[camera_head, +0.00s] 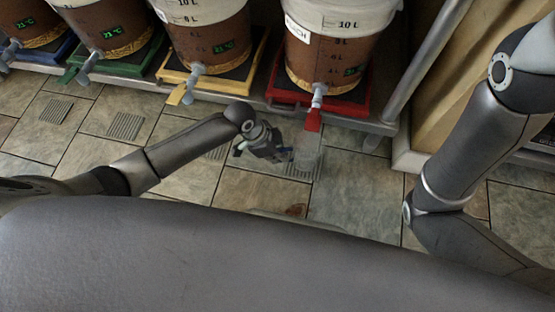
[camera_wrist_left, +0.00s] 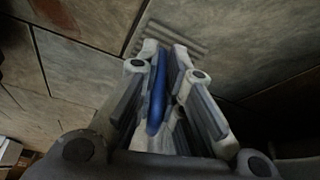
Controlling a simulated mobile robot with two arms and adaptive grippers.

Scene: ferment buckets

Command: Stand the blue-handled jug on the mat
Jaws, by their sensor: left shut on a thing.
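My left gripper (camera_head: 280,154) is low over the floor in front of the red-based bucket. In the left wrist view its fingers (camera_wrist_left: 166,52) are closed around a blue handle (camera_wrist_left: 157,92). The jug (camera_head: 308,158) looks clear and shows faintly just right of the fingers in the head view. It seems roughly upright. A grey ribbed mat (camera_head: 300,173) lies on the floor beneath it, and ribs also show in the wrist view (camera_wrist_left: 172,38). I cannot tell whether the jug touches the mat. My right gripper is out of view.
A brown bucket (camera_head: 330,62) with a grey tap (camera_head: 318,96) and red tag stands on a red base (camera_head: 345,103) behind the jug. More buckets stand left along the shelf, with ribbed mats (camera_head: 125,125) before them. A reddish patch (camera_head: 296,210) lies on the tiles.

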